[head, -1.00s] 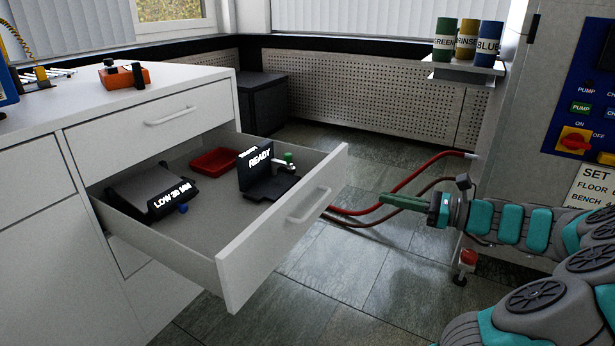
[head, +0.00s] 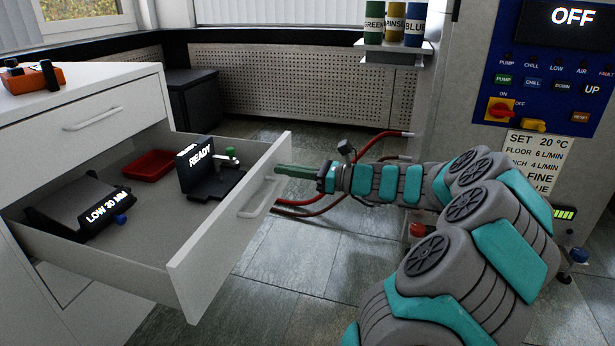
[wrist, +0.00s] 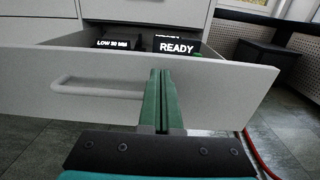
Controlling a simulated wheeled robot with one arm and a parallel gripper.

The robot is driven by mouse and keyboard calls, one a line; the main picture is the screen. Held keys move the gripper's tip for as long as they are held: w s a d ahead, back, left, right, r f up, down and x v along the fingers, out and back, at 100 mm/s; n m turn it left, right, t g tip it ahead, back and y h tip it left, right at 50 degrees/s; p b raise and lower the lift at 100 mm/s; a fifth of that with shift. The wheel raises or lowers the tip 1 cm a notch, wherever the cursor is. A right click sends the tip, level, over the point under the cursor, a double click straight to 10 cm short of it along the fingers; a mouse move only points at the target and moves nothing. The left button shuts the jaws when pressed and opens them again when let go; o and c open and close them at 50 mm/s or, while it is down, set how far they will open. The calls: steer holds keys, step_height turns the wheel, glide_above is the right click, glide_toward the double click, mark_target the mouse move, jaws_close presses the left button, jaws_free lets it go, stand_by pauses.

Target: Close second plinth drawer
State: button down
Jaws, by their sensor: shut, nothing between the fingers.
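The second plinth drawer (head: 225,240) is pulled well out of the white cabinet, below a shut top drawer (head: 90,118). Its bar handle (head: 258,198) is on the front panel and also shows in the wrist view (wrist: 98,88), left of my fingers. My gripper (head: 279,170) is shut and empty, with its green fingertips at the front panel near its far upper end. In the wrist view the fingers (wrist: 162,98) point at the panel, right of the handle. Whether they touch the panel I cannot tell.
Inside the drawer are a "LOW 30 MM" block (head: 82,207), a red tray (head: 150,165) and a "READY" stand (head: 200,170). Red hoses (head: 385,142) run behind my arm. A machine with a blue panel (head: 550,75) stands right. Floor before the drawer is clear.

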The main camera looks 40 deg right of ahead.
steer(key=shift+x, duration=1.15)
